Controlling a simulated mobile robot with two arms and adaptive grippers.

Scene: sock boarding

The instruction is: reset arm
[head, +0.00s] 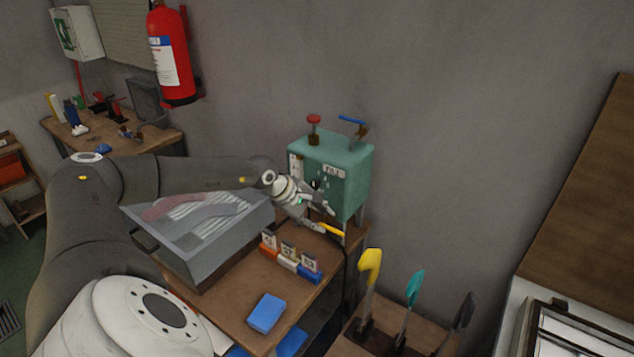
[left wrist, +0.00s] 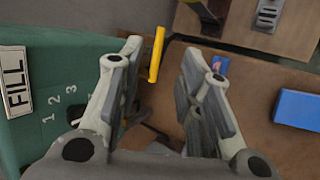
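My left gripper (head: 322,216) is in front of the green box (head: 346,168), near its lower front. In the left wrist view my left gripper (left wrist: 161,58) is open, with a clear gap between its fingers. A yellow bar (left wrist: 156,55) shows in that gap; it looks apart from both fingers. The yellow bar (head: 332,229) also shows in the head view, low at the box. My right gripper is not in view.
Small numbered blocks (head: 289,262) and a blue block (head: 266,313) lie on the table. Yellow, teal and dark upright forms (head: 413,290) stand at the right. The wall is behind.

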